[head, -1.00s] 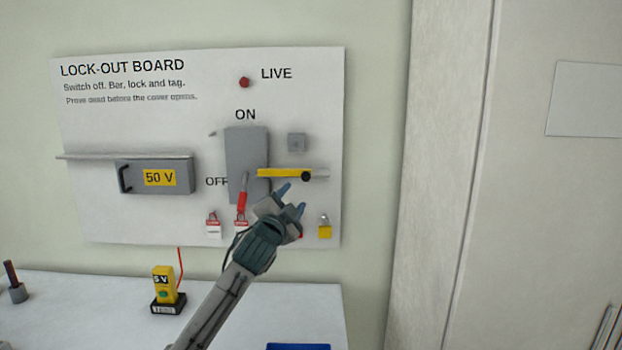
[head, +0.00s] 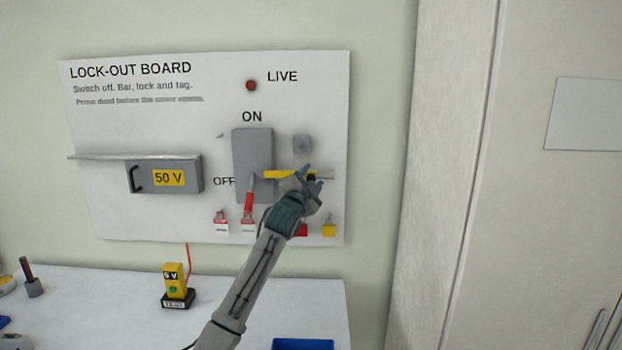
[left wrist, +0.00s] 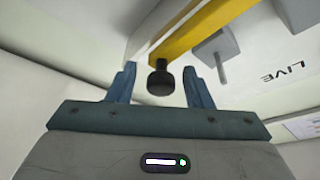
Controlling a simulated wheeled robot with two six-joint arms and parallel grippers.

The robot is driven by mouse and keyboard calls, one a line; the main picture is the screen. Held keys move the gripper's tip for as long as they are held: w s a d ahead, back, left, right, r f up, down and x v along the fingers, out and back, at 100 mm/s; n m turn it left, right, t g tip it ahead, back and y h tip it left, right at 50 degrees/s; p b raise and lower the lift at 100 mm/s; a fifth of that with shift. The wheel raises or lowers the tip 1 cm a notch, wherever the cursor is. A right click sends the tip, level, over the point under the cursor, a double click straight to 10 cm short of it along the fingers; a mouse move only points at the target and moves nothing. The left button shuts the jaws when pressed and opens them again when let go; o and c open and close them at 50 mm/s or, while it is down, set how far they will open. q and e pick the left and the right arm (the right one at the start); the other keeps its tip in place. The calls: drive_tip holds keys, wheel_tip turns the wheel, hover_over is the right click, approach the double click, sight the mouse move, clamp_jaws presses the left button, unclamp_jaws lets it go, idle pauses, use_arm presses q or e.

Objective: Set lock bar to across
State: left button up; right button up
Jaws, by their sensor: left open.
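The yellow lock bar (head: 278,174) lies level on the lock-out board, with its left end over the grey switch box (head: 252,150). The bar also shows in the left wrist view (left wrist: 205,30). Its black knob (left wrist: 160,82) stands between the two blue fingers of my left gripper (left wrist: 160,76), with a gap showing on each side. My left gripper (head: 309,176) is open at the bar's right part and hides the knob in the head view. The switch's red-gripped handle (head: 249,205) points down beside OFF. My right gripper is out of view.
A yellow padlock (head: 329,230) and red tags hang low on the board. A grey square block (head: 302,145) sits above the bar. The 50 V box (head: 165,178) is left. A yellow tester (head: 175,282) and blue tray (head: 303,344) are on the bench below.

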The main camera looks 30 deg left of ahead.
use_arm(q)
clamp_jaws()
drive_tip(key=s+a, duration=0.3)
drive_tip(key=a, duration=0.2)
drive_tip(key=shift+s+a+r, duration=0.15)
drive_tip(key=shift+s, duration=0.05)
drive_tip(key=shift+c, duration=0.9)
unclamp_jaws()
drive_tip(key=shift+o, duration=0.9)
drive_tip(key=shift+a, duration=0.2)
